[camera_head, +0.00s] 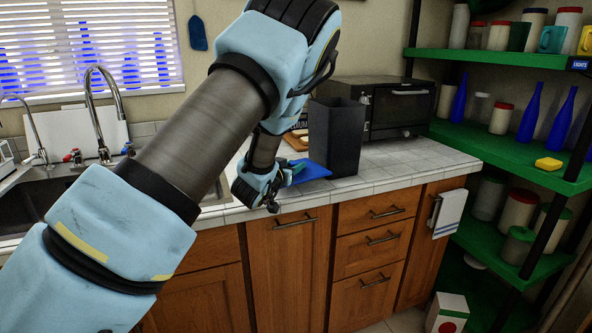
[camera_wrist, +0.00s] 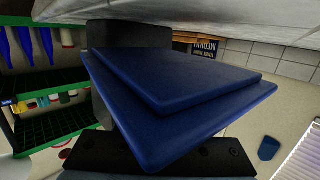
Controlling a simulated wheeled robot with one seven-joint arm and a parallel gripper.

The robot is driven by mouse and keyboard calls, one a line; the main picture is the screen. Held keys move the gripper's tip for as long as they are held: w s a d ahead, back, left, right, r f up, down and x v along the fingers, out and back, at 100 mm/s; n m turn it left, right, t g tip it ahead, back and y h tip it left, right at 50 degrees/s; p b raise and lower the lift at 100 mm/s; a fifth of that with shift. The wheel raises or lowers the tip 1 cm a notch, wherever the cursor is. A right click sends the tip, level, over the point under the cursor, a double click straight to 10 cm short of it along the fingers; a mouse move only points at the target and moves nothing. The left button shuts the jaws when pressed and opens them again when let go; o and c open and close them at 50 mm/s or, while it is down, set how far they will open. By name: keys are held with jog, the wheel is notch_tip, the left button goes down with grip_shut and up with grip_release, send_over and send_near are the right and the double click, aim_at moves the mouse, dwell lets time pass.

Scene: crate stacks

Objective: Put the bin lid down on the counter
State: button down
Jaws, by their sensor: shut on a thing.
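The blue bin lid (camera_head: 313,170) is at the counter's front part, just left of the dark bin (camera_head: 338,135). My gripper (camera_head: 287,173) is shut on the lid's near left edge. The wrist view shows the lid (camera_wrist: 175,85) large and close, with a raised step, and the dark gripper (camera_wrist: 150,158) along its lower edge. The wrist picture appears turned upside down. The lid is close to the counter top (camera_head: 400,165), but I cannot tell whether it touches. The bin stands upright on the counter; its dark side shows behind the lid in the wrist view (camera_wrist: 130,33).
A toaster oven (camera_head: 400,108) stands behind and right of the bin. The sink (camera_head: 40,205) and faucet (camera_head: 103,115) are on the left. Green shelves (camera_head: 490,150) with jars and blue bottles are on the right. The tiled counter right of the bin is clear.

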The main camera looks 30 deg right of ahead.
jog(key=shift+w+d, duration=0.4)
jog(key=shift+d, duration=0.15)
jog(key=shift+f+p, duration=0.8)
jog(key=shift+f, duration=0.95)
jog(key=shift+f, duration=0.2)
jog(key=c, duration=0.6)
grip_release()
jog(key=shift+r, duration=0.1)
